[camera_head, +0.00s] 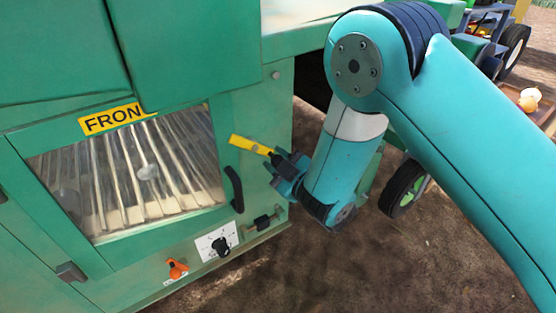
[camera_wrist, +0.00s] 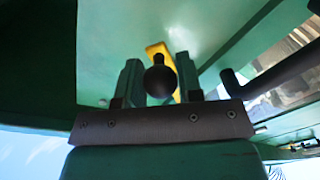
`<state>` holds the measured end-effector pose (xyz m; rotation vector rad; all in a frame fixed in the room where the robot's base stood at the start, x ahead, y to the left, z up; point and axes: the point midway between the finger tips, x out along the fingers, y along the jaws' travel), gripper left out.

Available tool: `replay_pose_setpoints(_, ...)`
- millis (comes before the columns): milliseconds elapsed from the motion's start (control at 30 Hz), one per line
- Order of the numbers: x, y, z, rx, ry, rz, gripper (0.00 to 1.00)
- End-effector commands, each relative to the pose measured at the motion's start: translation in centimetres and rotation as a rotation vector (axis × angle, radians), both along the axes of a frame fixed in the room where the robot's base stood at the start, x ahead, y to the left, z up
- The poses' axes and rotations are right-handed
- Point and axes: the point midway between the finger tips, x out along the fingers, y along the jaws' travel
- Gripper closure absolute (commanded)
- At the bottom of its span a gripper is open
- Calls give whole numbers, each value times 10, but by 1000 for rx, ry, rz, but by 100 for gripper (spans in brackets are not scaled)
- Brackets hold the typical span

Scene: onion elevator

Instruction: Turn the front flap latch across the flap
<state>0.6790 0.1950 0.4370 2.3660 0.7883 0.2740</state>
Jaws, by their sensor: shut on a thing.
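The front flap (camera_head: 217,150) has a clear window and a yellow label reading "FRON" on the green machine's side. The latch (camera_head: 248,145) is a yellow bar lying nearly level, tilted slightly, beside the flap's upper right edge. Its left end is at or near the flap frame; I cannot tell how far it overlaps. My gripper (camera_head: 281,166) is at the latch's right end. In the wrist view, the latch's round black knob (camera_wrist: 160,78) sits between my gripper's fingers (camera_wrist: 158,82), with the yellow bar (camera_wrist: 158,50) behind it. The fingers hide part of the bar.
A black handle (camera_head: 235,188) stands on the flap's right side, close to my gripper; it shows in the wrist view (camera_wrist: 283,72). A wheel (camera_head: 404,188) stands right of my arm. Bare soil lies below.

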Motion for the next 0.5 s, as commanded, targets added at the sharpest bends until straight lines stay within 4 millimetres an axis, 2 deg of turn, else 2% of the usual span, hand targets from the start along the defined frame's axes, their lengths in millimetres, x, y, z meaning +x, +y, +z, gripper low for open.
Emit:
replay_pose_setpoints(267, 1, -3, 5, -61, -40, 0, 90)
replay_pose_setpoints(500, 4, -7, 13, -202, -134, 0, 90)
